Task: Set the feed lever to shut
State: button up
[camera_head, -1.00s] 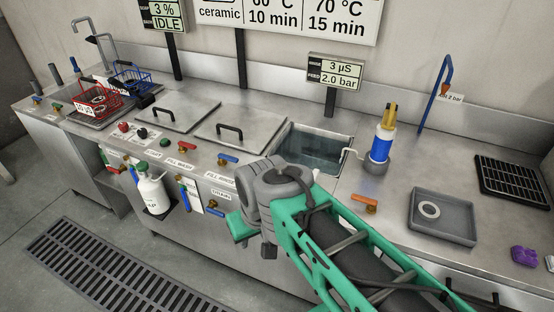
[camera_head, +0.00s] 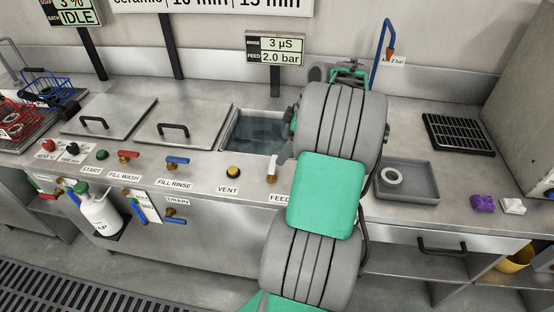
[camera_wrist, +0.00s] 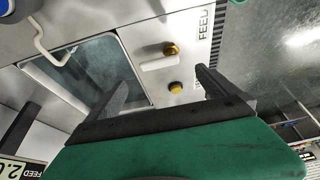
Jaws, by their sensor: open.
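The feed lever (camera_head: 272,166) stands on the counter front above the FEED label (camera_head: 279,198), just left of my arm. It has a pale handle on a brass base, and the handle points back, away from the front edge. In the wrist view the feed lever (camera_wrist: 158,63) lies beside the FEED label (camera_wrist: 205,27), its handle pointing toward the sink. My gripper (camera_wrist: 160,90) is open and empty, its two dark fingers apart, with the yellow vent button (camera_wrist: 175,87) seen between them. The lever is apart from both fingers. In the head view my arm hides the gripper's fingers.
The water-filled sink (camera_head: 252,134) is behind the lever. A vent button (camera_head: 233,172) and the blue fill rinse lever (camera_head: 177,161) are to its left. A grey tray (camera_head: 415,190) with a ring is right of my arm. The display (camera_head: 275,49) reads feed 2.0 bar.

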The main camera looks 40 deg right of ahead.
aim_at(273, 164)
jog(key=x, duration=0.7)
jog(key=shift+w+f, duration=0.1)
jog(key=shift+f, duration=0.25)
jog(key=c, duration=2.1)
